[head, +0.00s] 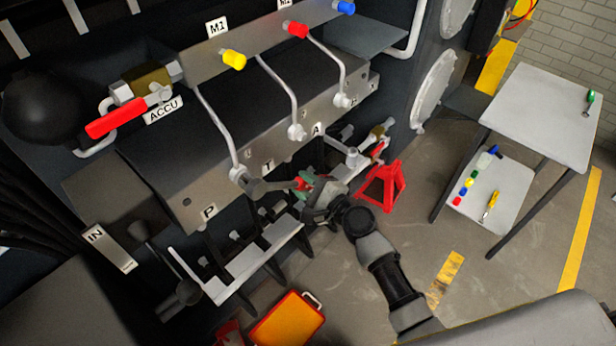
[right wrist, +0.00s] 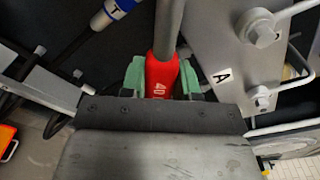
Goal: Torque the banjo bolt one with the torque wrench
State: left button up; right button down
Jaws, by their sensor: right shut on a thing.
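The torque wrench has a grey shaft (head: 268,186) and a red handle. My right gripper (head: 306,185) is shut on that handle below the manifold block. In the right wrist view the red handle (right wrist: 161,76), marked "40", sits between the two green finger pads, and its shaft runs up out of frame. In the head view the wrench points left, its far end at the banjo bolt (head: 239,174) of the leftmost pipe, between the P and T labels. Whether it is seated on the bolt cannot be told. My left gripper is not in view.
Two more pipe bolts sit along the block, near A (head: 297,131) and farther right (head: 341,101). A slotted rail (head: 250,268) lies below. A red stand (head: 386,186) is close right of my gripper. An orange case (head: 287,320) and a table (head: 545,112) stand on the floor.

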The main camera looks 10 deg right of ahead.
jog(key=shift+s+a+f+m, duration=0.15)
jog(key=shift+a+f+m, duration=0.05)
jog(key=shift+f+m, duration=0.1)
jog(key=shift+r, duration=0.1)
jog(key=shift+d, duration=0.1)
jog(key=shift+d+r, duration=0.1)
jog(key=shift+r, duration=0.1)
jog(key=b+v, duration=0.1)
jog(key=v, duration=0.9)
jog(key=shift+d+f, duration=0.25)
jog(key=shift+d, duration=0.25)
dwell(1.2)
